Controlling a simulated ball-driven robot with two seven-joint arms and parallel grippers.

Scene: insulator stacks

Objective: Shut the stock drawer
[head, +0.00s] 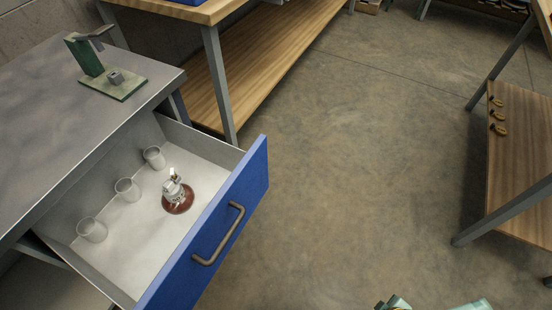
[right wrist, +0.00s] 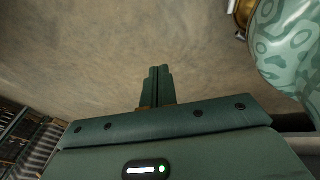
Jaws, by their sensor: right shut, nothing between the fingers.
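The stock drawer (head: 262,165) is pulled out from under the grey-topped bench at left. Its blue front carries a dark bar handle (head: 219,234). Inside, three clear cups stand in a row, and a reddish-brown disc insulator with a metal cap (head: 177,194) stands nearer the front. My right gripper (right wrist: 160,72) is shut and empty in the right wrist view, with bare floor beyond its fingers. In the head view only bits of green arm parts show at the bottom edge, well right of the drawer, and no gripper fingers can be made out. My left gripper is not in view.
A green fixture (head: 113,82) stands on the grey bench top (head: 60,110). A wooden workbench (head: 190,10) with a lower shelf stands behind the drawer. Another wooden shelf (head: 520,150) with small brass-coloured parts is at right. The floor (head: 350,150) between is clear.

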